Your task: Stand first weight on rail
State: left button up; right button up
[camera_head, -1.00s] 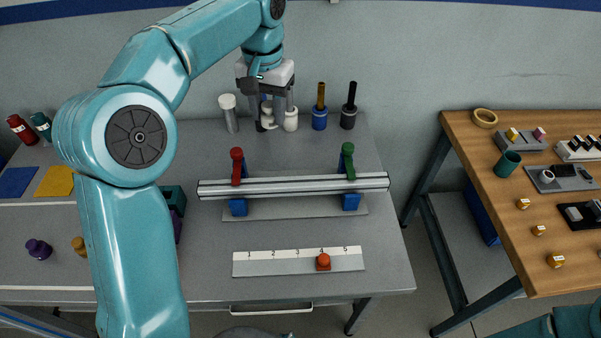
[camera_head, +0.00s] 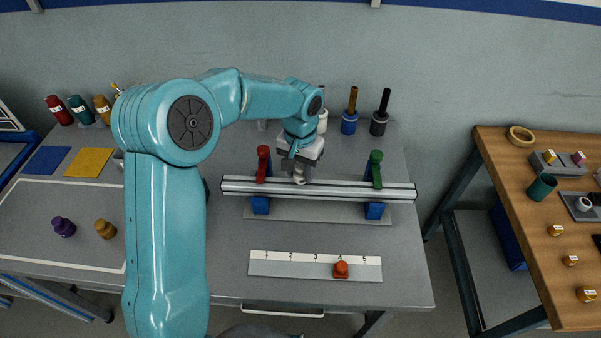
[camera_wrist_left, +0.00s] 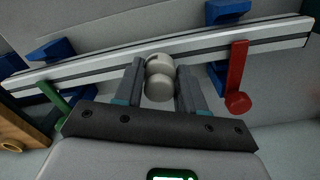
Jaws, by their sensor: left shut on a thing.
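My left gripper (camera_head: 300,172) is shut on a pale, off-white weight (camera_wrist_left: 160,84), which sits between both fingers in the left wrist view. In the head view the weight is mostly covered by the gripper. It is at the silver rail (camera_head: 345,190), left of the rail's middle, between the red lever (camera_head: 263,165) and the green lever (camera_head: 376,168). The rail also shows behind the weight in the left wrist view (camera_wrist_left: 110,65). I cannot tell whether the weight touches the rail. My right gripper is not in view.
Blue supports (camera_head: 374,211) carry the rail. A numbered strip (camera_head: 300,270) with an orange-red marker (camera_head: 341,268) near 4 lies in front. Blue (camera_head: 350,122) and black (camera_head: 379,122) posts and another white weight (camera_head: 322,122) stand behind. A wooden table (camera_head: 510,180) is at right.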

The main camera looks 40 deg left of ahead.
pick_arm(q)
jog(key=shift+w+a+f, duration=0.1)
jog(key=shift+w+f, duration=0.05)
jog(key=shift+f, duration=0.45)
jog(key=shift+w+a+f, duration=0.1)
jog(key=shift+w+f, duration=0.05)
jog(key=shift+f, duration=0.45)
jog(key=shift+s+d+r, duration=0.15)
jog(key=shift+s, duration=0.15)
jog(key=shift+w+f, duration=0.1)
jog(key=shift+f, duration=0.1)
jog(key=o, duration=1.2)
jog(key=shift+w, duration=0.15)
jog(key=shift+r, duration=0.2)
